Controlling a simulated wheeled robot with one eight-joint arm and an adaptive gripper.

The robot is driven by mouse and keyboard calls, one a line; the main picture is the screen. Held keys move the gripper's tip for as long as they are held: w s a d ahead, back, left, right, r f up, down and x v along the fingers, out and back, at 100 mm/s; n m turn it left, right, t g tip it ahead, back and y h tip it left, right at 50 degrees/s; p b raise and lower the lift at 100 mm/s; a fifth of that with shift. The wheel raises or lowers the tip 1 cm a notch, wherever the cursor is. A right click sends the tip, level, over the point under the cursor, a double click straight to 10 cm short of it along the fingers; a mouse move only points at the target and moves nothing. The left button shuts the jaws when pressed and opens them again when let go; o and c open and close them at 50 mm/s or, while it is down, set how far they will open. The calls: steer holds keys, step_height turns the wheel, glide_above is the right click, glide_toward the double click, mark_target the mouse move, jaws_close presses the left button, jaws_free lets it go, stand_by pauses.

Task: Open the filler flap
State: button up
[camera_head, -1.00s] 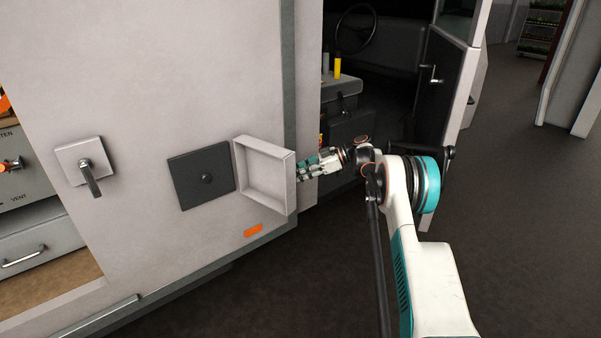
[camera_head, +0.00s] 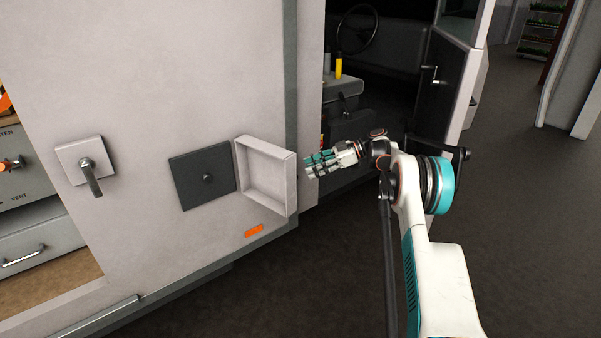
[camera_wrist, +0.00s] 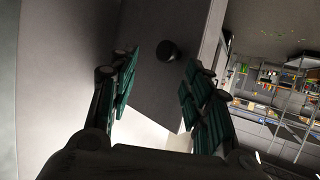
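The filler flap (camera_head: 265,177), a shallow white box-shaped door, stands swung out from the vehicle's side wall, hinged side unclear, its hollow inner face showing. To its left is the dark square plate (camera_head: 202,177) with a small round knob. My gripper (camera_head: 308,165) is just right of the flap, with a small gap between them. In the wrist view my gripper (camera_wrist: 158,92) has its teal-padded fingers spread and empty. Beyond them is a shaded panel with a round black knob (camera_wrist: 168,50), apparently the flap's outer face, which is hidden in the head view.
A lever handle on a white square plate (camera_head: 87,168) is on the wall at left. An orange marker (camera_head: 253,231) is below the flap. An open cab doorway with a dark door (camera_head: 438,95) stands behind my arm. Dark floor at right is clear.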

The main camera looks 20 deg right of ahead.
steer(key=shift+v, duration=2.6)
